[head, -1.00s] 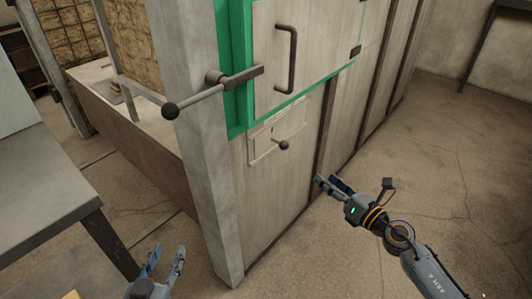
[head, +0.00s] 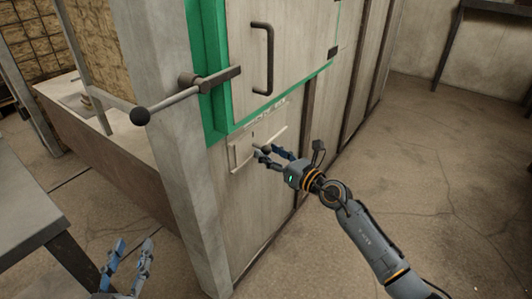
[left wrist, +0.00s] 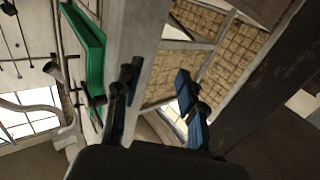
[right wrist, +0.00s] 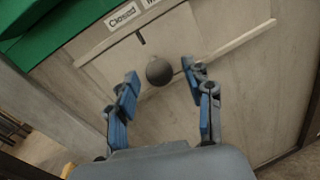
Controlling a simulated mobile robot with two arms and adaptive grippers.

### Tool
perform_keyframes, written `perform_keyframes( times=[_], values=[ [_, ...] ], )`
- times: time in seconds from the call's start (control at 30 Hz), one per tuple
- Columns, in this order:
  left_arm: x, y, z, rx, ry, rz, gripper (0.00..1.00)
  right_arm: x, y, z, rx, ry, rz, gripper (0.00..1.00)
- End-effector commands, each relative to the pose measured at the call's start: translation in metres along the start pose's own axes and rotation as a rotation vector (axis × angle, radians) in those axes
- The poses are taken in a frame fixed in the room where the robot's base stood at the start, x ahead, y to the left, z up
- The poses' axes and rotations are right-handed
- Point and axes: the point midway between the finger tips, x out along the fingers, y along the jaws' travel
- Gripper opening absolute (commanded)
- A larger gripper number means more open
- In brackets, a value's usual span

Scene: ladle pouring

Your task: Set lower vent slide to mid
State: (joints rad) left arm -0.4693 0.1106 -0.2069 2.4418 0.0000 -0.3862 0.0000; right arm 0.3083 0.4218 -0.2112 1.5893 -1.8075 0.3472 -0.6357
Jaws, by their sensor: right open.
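The lower vent slide is a plate with a round dark knob (right wrist: 159,71) on the wall panel below the green frame. In the right wrist view a "Closed" label (right wrist: 122,15) sits above it at the left, with a second label partly cut off. My right gripper (head: 266,154) is open at the slide, its fingers on either side of the knob in the head view. In the right wrist view the knob shows between and just beyond the fingertips (right wrist: 160,75); I cannot tell whether they touch it. My left gripper (head: 133,246) is open and empty, low beside the post.
A green-framed door with a dark handle (head: 263,58) is above the slide. A lever with a ball end (head: 140,116) sticks out left of it. A grey table (head: 35,205) stands at the left. The floor at the right is clear.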

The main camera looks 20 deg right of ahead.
Motion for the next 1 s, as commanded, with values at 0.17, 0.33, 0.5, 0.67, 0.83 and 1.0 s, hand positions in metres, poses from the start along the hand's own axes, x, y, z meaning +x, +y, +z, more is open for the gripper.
perform_keyframes(
  times=[0.17, 0.33, 0.5, 0.67, 0.83, 1.0],
  values=[
    [0.001, 0.002, -0.014, -0.002, 0.084, 0.005, 0.4, 0.015, 0.0, -0.001, 0.0, 0.0, 0.0, 0.52],
    [0.001, 0.003, -0.019, -0.002, 0.107, 0.006, 0.4, 0.019, 0.0, -0.001, 0.001, 0.001, 0.0, 0.52],
    [0.001, 0.003, -0.019, -0.002, 0.107, 0.006, 0.4, 0.019, 0.0, 0.0, 0.001, 0.001, 0.0, 0.52],
    [0.001, 0.003, -0.019, -0.002, 0.106, 0.006, 0.4, 0.018, 0.0, 0.0, 0.0, 0.001, 0.0, 0.23],
    [0.001, 0.003, -0.019, -0.002, 0.106, 0.006, 0.4, 0.018, 0.0, 0.0, 0.0, 0.001, 0.0, 0.0],
    [0.001, 0.003, -0.019, -0.002, 0.106, 0.005, 0.4, 0.018, -0.001, -0.001, 0.0, 0.001, 0.0, 0.0]
  ],
)
